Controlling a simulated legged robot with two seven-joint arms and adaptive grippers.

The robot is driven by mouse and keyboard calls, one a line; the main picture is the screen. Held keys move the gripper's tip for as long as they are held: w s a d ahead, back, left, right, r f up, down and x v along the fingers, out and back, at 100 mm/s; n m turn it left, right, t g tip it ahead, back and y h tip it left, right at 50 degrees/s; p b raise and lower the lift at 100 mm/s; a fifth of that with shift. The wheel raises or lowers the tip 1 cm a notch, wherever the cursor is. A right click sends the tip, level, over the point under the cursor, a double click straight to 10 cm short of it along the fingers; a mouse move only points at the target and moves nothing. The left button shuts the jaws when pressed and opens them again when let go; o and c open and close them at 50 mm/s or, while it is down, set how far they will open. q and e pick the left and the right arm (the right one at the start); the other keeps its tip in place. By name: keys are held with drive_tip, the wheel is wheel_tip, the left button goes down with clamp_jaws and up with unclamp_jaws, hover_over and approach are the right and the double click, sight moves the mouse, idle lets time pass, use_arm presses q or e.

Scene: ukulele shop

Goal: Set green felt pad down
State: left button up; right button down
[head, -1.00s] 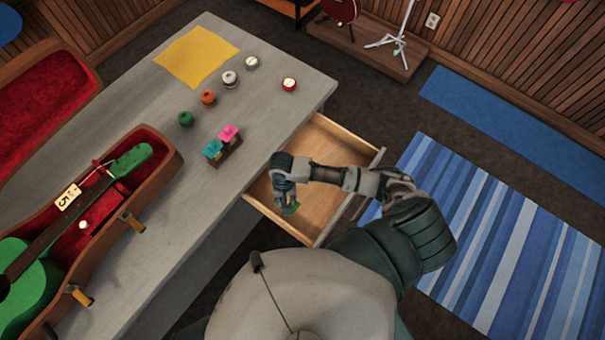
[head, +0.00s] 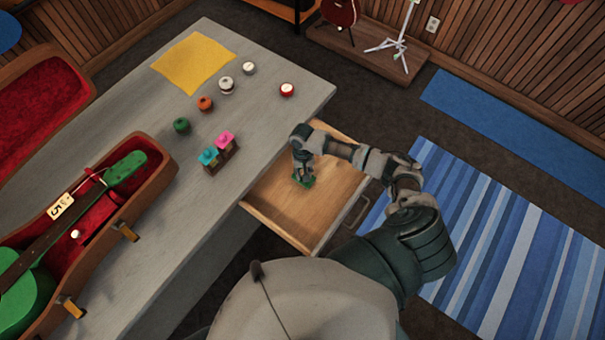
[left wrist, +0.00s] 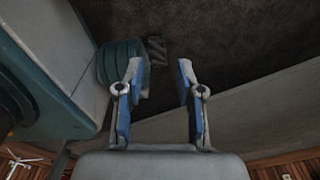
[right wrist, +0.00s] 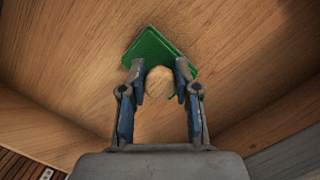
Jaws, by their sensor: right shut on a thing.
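The green felt pad (right wrist: 160,52) shows in the right wrist view with a round pale wooden knob (right wrist: 160,84) in front of it. My right gripper (right wrist: 160,80) is shut on the knob, a fingertip on each side. In the head view the pad (head: 304,181) is under my right gripper (head: 303,172), inside the open wooden drawer (head: 285,222). It is close over the drawer bottom; I cannot tell if it touches. My left gripper (left wrist: 158,85) is open and empty in the left wrist view, away from the drawer.
The grey table (head: 262,85) carries a yellow cloth (head: 194,62), several small round pieces, and a holder with pink and cyan pieces (head: 216,150). A case with a green ukulele (head: 28,290) lies left. The drawer bottom around the pad is bare.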

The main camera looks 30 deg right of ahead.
drive_tip(key=shift+d+f, duration=0.35)
drive_tip(key=shift+f, duration=0.05)
drive_tip(key=c, duration=1.1)
unclamp_jaws()
drive_tip(key=shift+a, duration=0.1)
drive_tip(key=shift+c, duration=0.2)
drive_tip(key=o, duration=0.3)
drive_tip(key=shift+a, duration=0.2)
drive_tip(key=shift+a+r, duration=0.2)
drive_tip(key=shift+a, duration=0.35)
drive_tip(key=r, duration=0.2)
drive_tip(key=d+r, duration=0.1)
drive_tip(key=r, duration=0.1)
drive_tip(key=w+r+p, duration=0.1)
drive_tip(key=r, duration=0.1)
drive_tip(key=shift+d+r, duration=0.2)
drive_tip(key=shift+d, duration=0.15)
use_arm(q)
drive_tip(key=shift+s+a+r+p, duration=0.15)
drive_tip(key=shift+s+a+p, duration=0.05)
drive_tip(key=shift+s, duration=0.35)
drive_tip(key=shift+s+a+r+p, duration=0.15)
drive_tip(key=shift+s+a, duration=0.05)
drive_tip(key=shift+s, duration=0.3)
use_arm(e)
drive_tip(key=r, duration=0.5)
drive_tip(key=shift+w+r, duration=0.1)
drive_tip(key=shift+w, duration=0.25)
